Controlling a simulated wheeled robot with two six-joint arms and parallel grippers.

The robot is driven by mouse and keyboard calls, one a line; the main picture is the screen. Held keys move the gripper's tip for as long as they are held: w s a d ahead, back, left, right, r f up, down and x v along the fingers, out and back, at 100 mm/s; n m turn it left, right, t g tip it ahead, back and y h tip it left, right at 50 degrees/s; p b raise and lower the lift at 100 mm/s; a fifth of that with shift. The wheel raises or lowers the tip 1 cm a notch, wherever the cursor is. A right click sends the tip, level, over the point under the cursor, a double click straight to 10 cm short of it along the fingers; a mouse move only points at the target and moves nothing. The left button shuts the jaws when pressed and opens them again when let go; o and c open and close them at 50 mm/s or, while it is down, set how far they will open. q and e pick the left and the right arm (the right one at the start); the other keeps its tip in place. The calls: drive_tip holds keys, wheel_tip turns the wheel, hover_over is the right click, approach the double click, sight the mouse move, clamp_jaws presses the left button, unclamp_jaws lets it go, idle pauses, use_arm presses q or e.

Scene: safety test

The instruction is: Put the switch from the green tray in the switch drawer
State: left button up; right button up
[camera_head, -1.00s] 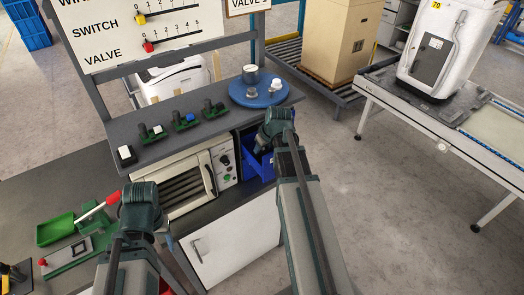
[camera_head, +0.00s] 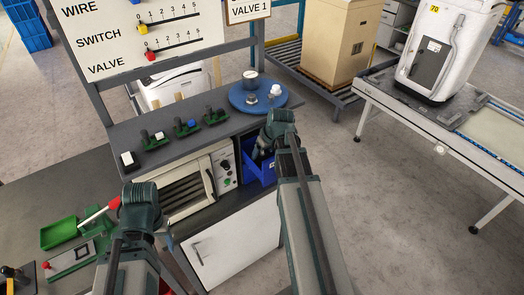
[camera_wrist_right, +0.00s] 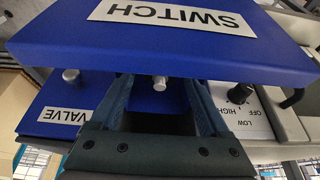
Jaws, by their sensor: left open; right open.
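The switch drawer, blue with a white SWITCH label, shows upside down in the right wrist view (camera_wrist_right: 185,35). It stands out nearer to the camera than the blue VALVE drawer (camera_wrist_right: 60,95). The blue drawers also show in the head view (camera_head: 262,174). My right gripper (camera_wrist_right: 160,95) is open, its fingers on either side of the switch drawer's small round knob (camera_wrist_right: 160,82). In the head view it is at the drawers (camera_head: 258,155). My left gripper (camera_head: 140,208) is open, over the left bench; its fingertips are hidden. The green tray (camera_head: 58,234) lies left of it; I make out no switch inside.
The shelf (camera_head: 170,153) above holds several green-based parts (camera_head: 186,127) and a blue round stand (camera_head: 258,95). An oven-like unit (camera_head: 185,185) is left of the drawers, with a white cabinet (camera_head: 235,243) below.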

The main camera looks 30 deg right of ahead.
drive_tip(key=p+v, duration=0.8)
drive_tip(key=v, duration=0.1)
drive_tip(key=shift+r, duration=0.3)
drive_tip(key=shift+s, duration=0.1)
drive_tip(key=s+a+n+g, duration=0.1)
drive_tip(key=s+a, duration=0.3)
drive_tip(key=a, duration=0.6)
drive_tip(key=s+a+f+n+g+h, duration=0.1)
drive_tip(key=s+a, duration=0.3)
drive_tip(key=a, duration=0.6)
drive_tip(key=s+a+g, duration=0.2)
drive_tip(key=s+a, duration=0.2)
drive_tip(key=a, duration=0.6)
drive_tip(key=shift+s+a+f+n+g+h, duration=0.3)
drive_tip(key=shift+s+a+n+g, duration=0.1)
